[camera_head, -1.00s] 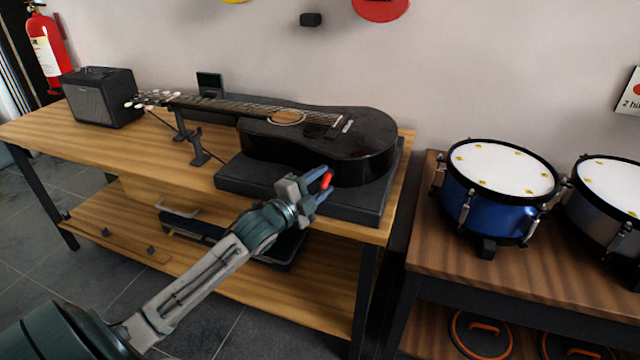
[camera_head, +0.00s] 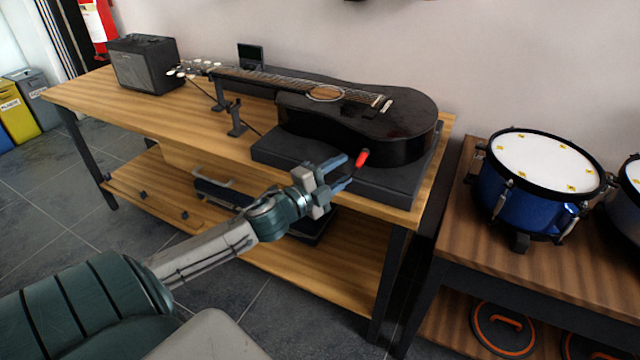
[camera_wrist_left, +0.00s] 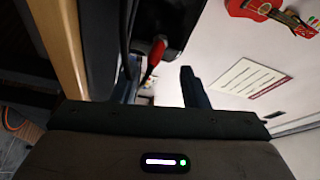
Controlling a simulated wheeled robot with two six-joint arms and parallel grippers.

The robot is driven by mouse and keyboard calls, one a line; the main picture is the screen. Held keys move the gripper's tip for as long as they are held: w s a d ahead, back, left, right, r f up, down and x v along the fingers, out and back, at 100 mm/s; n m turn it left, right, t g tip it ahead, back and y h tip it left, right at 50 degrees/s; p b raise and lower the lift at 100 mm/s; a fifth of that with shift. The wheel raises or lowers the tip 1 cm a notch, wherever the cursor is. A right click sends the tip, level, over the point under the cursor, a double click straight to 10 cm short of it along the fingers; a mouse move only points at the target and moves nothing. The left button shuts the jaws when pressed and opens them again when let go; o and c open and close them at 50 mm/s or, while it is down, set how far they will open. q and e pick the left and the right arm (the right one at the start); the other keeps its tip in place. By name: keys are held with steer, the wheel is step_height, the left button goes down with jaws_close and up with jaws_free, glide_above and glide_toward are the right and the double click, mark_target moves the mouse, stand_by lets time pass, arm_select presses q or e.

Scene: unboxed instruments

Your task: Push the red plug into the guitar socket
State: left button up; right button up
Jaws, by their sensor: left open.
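The red plug (camera_head: 362,158) sits against the near side of the black guitar (camera_head: 400,125), which lies flat on a dark grey block (camera_head: 285,155). The plug also shows in the left wrist view (camera_wrist_left: 157,50), close beside the dark guitar body. The socket itself is hidden, so I cannot tell how deep the plug sits. My left gripper (camera_head: 347,172) is open, its fingertips just short of the plug on the near left side. In the left wrist view its fingers stand apart with the plug beyond and between them. My right gripper is not in view.
The wooden bench (camera_head: 130,98) carries the block and a black amplifier (camera_head: 147,66). A blue drum (camera_head: 540,185) stands on a separate wooden table (camera_head: 470,228) at the right. A case (camera_head: 222,193) lies on the bench's lower shelf.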

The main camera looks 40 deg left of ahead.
arm_select(q)
steer(key=s, duration=0.5)
steer(key=shift+s+a+f+b, duration=0.2)
steer(key=shift+a+f+b, duration=0.1)
steer(key=shift+a, duration=0.1)
